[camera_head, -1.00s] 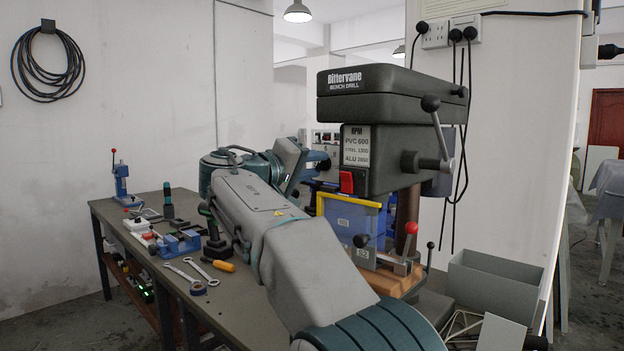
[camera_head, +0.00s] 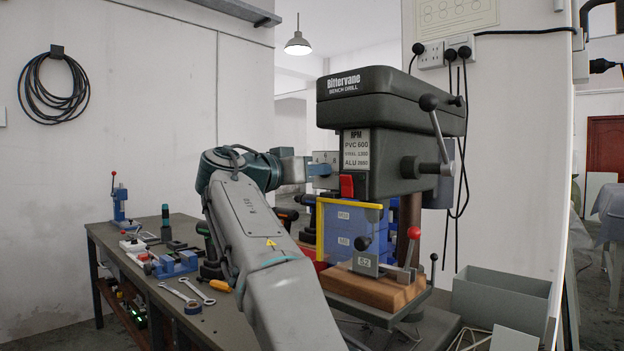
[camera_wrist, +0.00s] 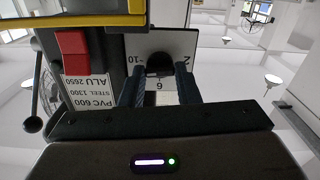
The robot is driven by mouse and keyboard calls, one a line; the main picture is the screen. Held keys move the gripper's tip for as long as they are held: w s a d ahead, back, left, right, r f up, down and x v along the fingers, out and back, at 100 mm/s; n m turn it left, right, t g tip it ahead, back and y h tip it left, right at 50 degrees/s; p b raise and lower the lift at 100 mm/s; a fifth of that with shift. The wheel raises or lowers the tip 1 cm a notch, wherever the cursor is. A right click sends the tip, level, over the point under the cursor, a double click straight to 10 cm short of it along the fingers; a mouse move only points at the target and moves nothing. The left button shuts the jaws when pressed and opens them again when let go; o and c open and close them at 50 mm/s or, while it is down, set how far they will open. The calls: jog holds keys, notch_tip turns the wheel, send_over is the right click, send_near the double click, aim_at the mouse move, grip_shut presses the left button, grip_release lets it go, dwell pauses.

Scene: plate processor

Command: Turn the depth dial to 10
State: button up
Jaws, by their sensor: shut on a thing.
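The depth dial is a pale plate (camera_wrist: 176,45) on the side of the bench drill (camera_head: 390,100), with a dark round knob (camera_wrist: 159,62) at its middle. In the wrist view, which shows the drill upside down, I read 10 at the plate's left, 2 at its right and 6 at the bottom. My gripper (camera_wrist: 160,80) is shut on the knob, one dark finger at each side. I cannot make out where the knob's pointer stands. In the head view my gripper (camera_head: 318,170) is at the drill's left side, partly covering the dial.
A red switch (camera_head: 347,186) is close beside the dial. A yellow-framed guard (camera_head: 320,228) stands below, with a wooden block (camera_head: 375,288) on the drill table. The feed lever (camera_head: 438,135) is on the drill's right. Tools lie on the bench (camera_head: 120,245) at left.

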jog(key=shift+f+m+b, duration=0.1)
jog(key=shift+m+b, duration=0.35)
jog(key=shift+m, duration=1.15)
jog(key=o, duration=1)
jog(key=shift+s+a, duration=0.1)
jog(key=shift+a, duration=0.05)
jog(key=v, duration=1.3)
jog(key=shift+s+a, duration=0.15)
jog(key=shift+s, duration=0.1)
